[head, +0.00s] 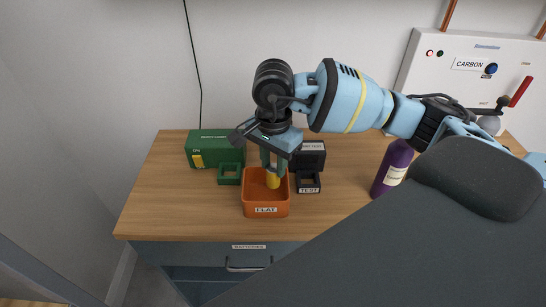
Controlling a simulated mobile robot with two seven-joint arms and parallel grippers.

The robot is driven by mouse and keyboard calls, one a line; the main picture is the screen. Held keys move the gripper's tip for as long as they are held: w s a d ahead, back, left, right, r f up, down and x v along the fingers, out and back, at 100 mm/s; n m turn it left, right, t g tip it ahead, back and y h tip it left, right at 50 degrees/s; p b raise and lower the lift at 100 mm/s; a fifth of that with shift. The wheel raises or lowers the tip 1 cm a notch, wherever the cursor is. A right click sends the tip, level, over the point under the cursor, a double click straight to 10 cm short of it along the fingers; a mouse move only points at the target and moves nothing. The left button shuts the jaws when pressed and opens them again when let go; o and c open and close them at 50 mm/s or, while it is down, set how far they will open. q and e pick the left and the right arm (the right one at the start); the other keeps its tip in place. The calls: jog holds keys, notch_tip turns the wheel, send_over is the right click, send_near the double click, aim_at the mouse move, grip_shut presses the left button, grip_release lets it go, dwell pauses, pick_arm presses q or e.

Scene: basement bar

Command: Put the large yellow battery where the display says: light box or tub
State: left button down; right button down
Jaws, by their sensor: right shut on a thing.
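My right gripper (273,166) points down over the orange tub (265,211) labelled FLAT. It is shut on the large yellow battery (272,182), which is upright with its lower part inside the tub. I cannot tell whether the battery touches the tub floor. The green light box (215,147) stands at the back left with a yellow mark on its front and a small green open holder (229,174) before it. A black tester (312,154) with a small display label is partly hidden behind my gripper; its reading is not legible. My left gripper is not in view.
A black holder labelled TEST (308,186) sits right of the tub. A purple bottle (392,168) stands further right. A white panel labelled CARBON (468,64) is at the back right. The wooden tabletop (165,205) is clear at left.

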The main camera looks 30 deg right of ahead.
aim_at(274, 167)
jog(key=c, duration=1)
grip_release()
jog(key=shift+r, duration=3.95)
